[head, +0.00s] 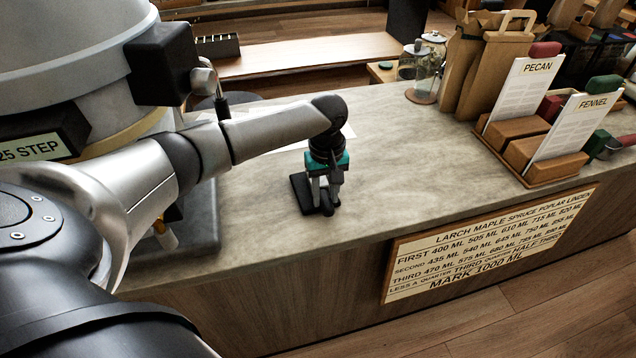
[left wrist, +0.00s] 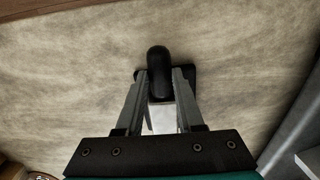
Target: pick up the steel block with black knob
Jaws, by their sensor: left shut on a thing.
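The steel block with black knob is at my left gripper (head: 324,193), on or just above the stone counter in the head view. The gripper's fingers hide much of it there. In the left wrist view its rounded black knob (left wrist: 158,62) lies at the fingertips, and a pale steel face (left wrist: 163,119) shows between the fingers. My left gripper points down and is shut on the block. A flat black piece (head: 299,194) shows beside the fingers; I cannot tell whether it is part of the block. My right gripper is not in view.
The counter (head: 420,160) is clear to the right of my gripper. Card holders (head: 540,155), paper bags (head: 490,75) and glass jars (head: 424,65) stand at the right and back. A large grey dispenser (head: 70,60) stands at the left. A lettered board (head: 480,245) is on the counter front.

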